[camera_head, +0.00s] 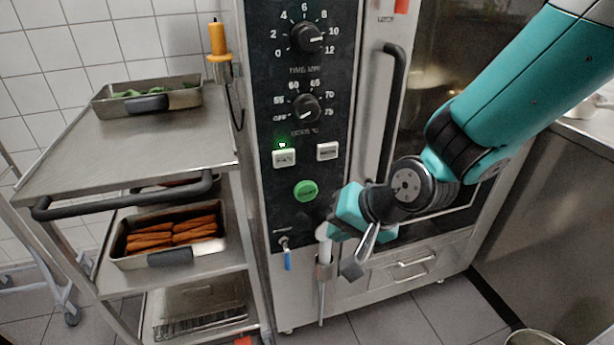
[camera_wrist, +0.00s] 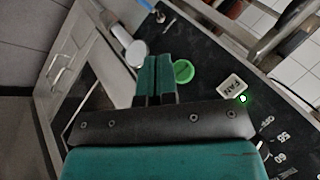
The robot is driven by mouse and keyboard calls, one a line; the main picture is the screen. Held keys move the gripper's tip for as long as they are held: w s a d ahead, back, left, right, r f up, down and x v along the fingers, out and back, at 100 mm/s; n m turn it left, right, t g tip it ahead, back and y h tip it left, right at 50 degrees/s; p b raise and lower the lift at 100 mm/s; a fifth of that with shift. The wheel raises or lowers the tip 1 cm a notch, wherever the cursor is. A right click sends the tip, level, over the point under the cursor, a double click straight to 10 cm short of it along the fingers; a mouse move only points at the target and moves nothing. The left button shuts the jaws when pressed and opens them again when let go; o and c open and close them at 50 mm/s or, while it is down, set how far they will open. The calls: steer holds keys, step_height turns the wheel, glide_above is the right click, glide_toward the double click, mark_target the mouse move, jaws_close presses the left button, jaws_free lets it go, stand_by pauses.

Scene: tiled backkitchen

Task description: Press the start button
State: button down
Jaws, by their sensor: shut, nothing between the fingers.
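The round green button (camera_head: 306,191) sits low on the oven's black control panel (camera_head: 290,225), below two white buttons. Its lettering is too small to read for sure. It also shows in the wrist view (camera_wrist: 184,71), just right of my fingertips. My gripper (camera_head: 349,208) is in front of the panel, to the right of the green button in the head view. In the wrist view my gripper (camera_wrist: 156,72) has its two teal fingers shut together, with nothing between them. I cannot tell how far the fingertips are from the panel.
A white button marked FAN (camera_wrist: 231,87) has a lit green lamp; another white button (camera_head: 327,151) is beside it. Two dials (camera_head: 307,38) are above. A hand sprayer (camera_head: 324,250) hangs below my gripper. A steel trolley (camera_head: 90,165) with pans stands left.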

steer(key=w+a+f+m+t+p, duration=0.1)
steer(key=w+f+m+t+p, duration=0.2)
steer(key=w+f+m+p, duration=0.1)
steer(key=shift+w+a+f+m, duration=0.35)
steer(key=shift+f+m, duration=0.35)
steer(key=shift+f, duration=0.2)
glide_toward(309, 200)
steer(key=shift+w+a+f, duration=0.25)
steer(key=shift+a+f, duration=0.45)
steer(key=shift+a, duration=0.05)
steer(key=shift+w+a+f, duration=0.25)
steer(key=shift+a+f, duration=0.45)
steer(key=shift+a, duration=0.05)
steer(key=shift+w+a+f, duration=0.2)
steer(key=shift+a+f, duration=0.5)
steer(key=shift+a, duration=0.05)
steer(key=shift+w, duration=0.15)
steer(key=shift+w+a, duration=0.1)
steer(key=shift+w, duration=0.2)
steer(key=shift+w+a, duration=0.1)
steer(key=shift+w, duration=0.25)
stand_by(0.4)
steer(key=shift+s, duration=0.15)
steer(key=shift+s+d, duration=0.2)
steer(key=shift+s, duration=0.45)
